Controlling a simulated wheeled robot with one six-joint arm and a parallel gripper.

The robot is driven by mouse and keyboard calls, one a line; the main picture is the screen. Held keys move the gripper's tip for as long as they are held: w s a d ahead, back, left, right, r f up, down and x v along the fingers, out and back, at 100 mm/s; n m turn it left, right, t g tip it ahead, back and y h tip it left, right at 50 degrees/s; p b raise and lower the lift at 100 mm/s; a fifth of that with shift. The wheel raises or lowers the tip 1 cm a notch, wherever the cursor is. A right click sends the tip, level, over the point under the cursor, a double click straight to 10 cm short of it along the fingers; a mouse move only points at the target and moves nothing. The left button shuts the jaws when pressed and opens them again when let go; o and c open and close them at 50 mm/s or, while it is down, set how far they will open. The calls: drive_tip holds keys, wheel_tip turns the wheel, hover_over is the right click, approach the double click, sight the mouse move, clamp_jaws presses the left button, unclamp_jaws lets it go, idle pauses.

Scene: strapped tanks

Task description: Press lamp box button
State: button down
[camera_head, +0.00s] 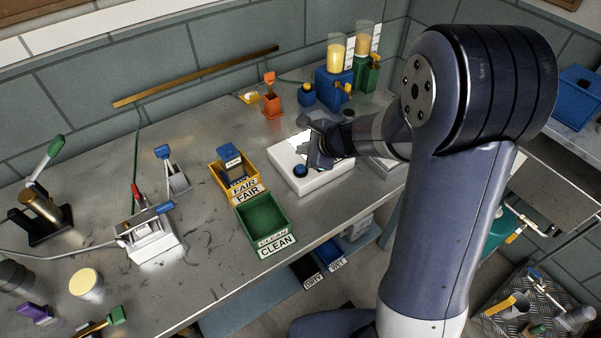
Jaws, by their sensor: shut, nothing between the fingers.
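A white box with a blue button (300,170), which looks like the lamp box (322,180), sits on the metal bench near its front edge. The button is on the left part of its top and is visible. My gripper (318,158) is shut and empty, low over the box's top, just right of and behind the button. I cannot tell whether it touches the box.
Left of the box stand a green CLEAN bin (287,208) and a yellow FAIR bin (217,175) holding a blue item. Behind are an orange holder (271,103) and blue and green dispensers (333,88). A lever device (148,235) stands further left.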

sight(304, 169)
drive_tip(key=shift+f+b, duration=1.35)
drive_tip(key=shift+f, duration=0.5)
idle(0.6)
drive_tip(key=shift+f+b, duration=0.4)
drive_tip(key=shift+b, duration=0.15)
drive_tip(key=shift+f+b, duration=0.5)
drive_tip(key=shift+b, duration=0.05)
idle(0.5)
drive_tip(key=shift+r, duration=0.1)
drive_tip(key=shift+r+p, duration=0.8)
drive_tip(key=shift+r, duration=0.05)
drive_tip(key=shift+r, duration=0.1)
wheel_tip(304, 169, up, 5)
drive_tip(key=p, duration=0.4)
